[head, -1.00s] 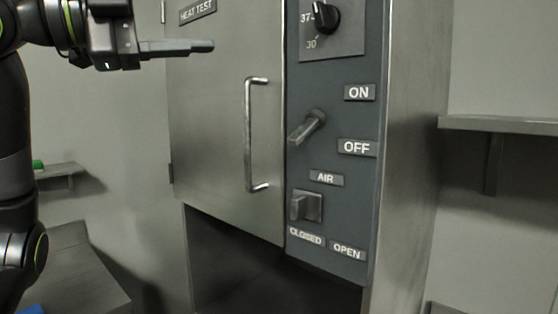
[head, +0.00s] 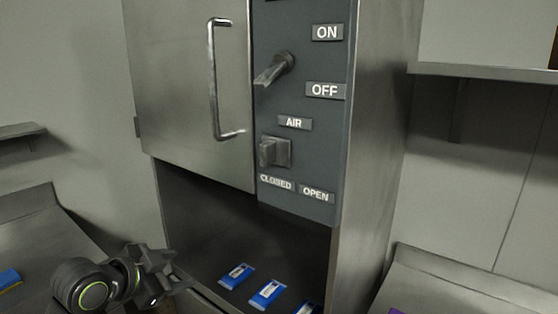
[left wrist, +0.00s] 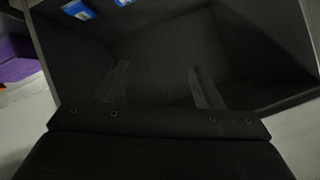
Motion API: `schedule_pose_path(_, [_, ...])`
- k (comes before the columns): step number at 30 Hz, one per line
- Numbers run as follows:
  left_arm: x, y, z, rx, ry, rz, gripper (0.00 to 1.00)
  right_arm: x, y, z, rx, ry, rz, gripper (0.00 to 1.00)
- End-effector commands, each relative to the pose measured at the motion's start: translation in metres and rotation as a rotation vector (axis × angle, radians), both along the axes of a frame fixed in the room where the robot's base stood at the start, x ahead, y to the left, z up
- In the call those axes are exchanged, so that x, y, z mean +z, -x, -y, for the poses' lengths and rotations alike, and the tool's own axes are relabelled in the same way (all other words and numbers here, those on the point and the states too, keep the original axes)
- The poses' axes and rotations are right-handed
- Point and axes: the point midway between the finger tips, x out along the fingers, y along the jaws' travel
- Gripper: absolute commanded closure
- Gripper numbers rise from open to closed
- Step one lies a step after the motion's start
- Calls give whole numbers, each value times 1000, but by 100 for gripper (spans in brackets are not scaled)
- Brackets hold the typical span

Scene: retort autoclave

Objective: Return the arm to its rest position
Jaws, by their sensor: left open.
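My left gripper (head: 165,272) is low at the lower left of the head view, in front of the open bay under the autoclave (head: 190,100). In the left wrist view its two fingers (left wrist: 155,88) stand apart with nothing between them. The autoclave door is shut, with a vertical metal handle (head: 214,80). On the panel, the lever (head: 275,68) points down and left, between the ON and OFF labels. The AIR knob (head: 274,151) sits above the CLOSED and OPEN labels. My right gripper is in neither view.
Several blue packets (head: 268,294) lie in the lower bay. Another blue item (head: 9,279) is on the left counter (head: 30,235). A shelf (head: 490,72) and a counter (head: 450,280) stand at the right. A purple item (left wrist: 17,71) shows in the left wrist view.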

Motion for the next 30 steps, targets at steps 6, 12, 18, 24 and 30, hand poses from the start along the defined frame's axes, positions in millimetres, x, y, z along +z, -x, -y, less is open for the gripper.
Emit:
schedule_pose_path(6, [-106, 63, -24, 214, 45, -216, 40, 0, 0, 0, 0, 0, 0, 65])
schedule_pose_path(12, [-177, 137, -46, 433, 71, -394, 40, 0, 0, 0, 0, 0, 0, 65])
schedule_pose_path(18, [-225, 221, -66, 662, 77, -548, 40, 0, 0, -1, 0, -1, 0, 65])
schedule_pose_path(24, [-247, 289, -81, 850, 65, -654, 40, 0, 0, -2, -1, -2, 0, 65])
schedule_pose_path(30, [-263, 335, -92, 989, 48, -725, 40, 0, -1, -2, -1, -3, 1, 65])
